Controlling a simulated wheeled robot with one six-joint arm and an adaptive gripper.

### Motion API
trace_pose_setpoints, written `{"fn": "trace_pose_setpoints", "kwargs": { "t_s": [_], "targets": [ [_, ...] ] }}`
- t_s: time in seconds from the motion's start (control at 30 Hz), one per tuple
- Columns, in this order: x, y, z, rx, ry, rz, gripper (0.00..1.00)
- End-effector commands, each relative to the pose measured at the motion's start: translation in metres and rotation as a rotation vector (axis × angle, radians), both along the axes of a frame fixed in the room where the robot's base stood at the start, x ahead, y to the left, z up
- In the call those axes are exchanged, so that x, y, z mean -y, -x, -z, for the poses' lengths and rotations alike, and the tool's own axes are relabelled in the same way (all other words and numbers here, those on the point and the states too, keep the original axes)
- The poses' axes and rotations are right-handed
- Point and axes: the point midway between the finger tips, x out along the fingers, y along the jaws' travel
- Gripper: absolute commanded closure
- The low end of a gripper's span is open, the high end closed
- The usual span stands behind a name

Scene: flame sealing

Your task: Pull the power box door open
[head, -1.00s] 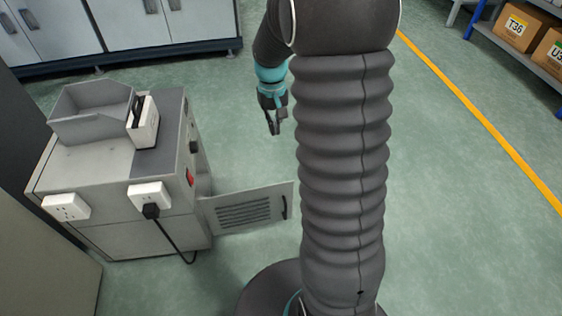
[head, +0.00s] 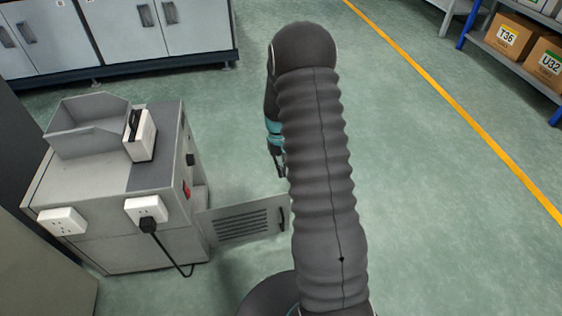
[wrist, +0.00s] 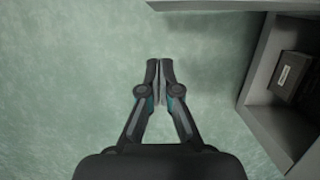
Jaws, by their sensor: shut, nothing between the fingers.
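The power box (head: 150,235) is a grey cabinet at the left in the head view. Its vented door (head: 240,222) stands swung wide open to the right, with a dark handle (head: 284,219) at its free edge. My gripper (head: 281,174) is partly hidden behind my arm, above and beyond the door's handle end, apart from it. In the wrist view my gripper (wrist: 159,64) is shut and empty over bare floor. The open cabinet body (wrist: 250,75) shows at the right, with a dark labelled block (wrist: 294,78) inside.
A grey open bin (head: 88,125) and a white unit (head: 140,135) sit on the box. A black plug and cable (head: 165,246) hang from a front socket (head: 146,209). Cabinets (head: 130,35) line the back; shelves with cartons (head: 505,38) stand far right. Green floor between is clear.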

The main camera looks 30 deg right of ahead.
Motion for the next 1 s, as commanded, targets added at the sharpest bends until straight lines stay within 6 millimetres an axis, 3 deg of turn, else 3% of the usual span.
{"fn": "trace_pose_setpoints", "kwargs": {
  "t_s": [0.2,0.5,1.0],
  "targets": [
    [-0.002,0.011,0.039,-0.003,-0.001,0.000,1.00],
    [-0.009,0.044,0.034,0.002,0.001,0.000,1.00],
    [-0.007,0.051,0.034,0.001,0.001,0.013,1.00]
  ]
}}
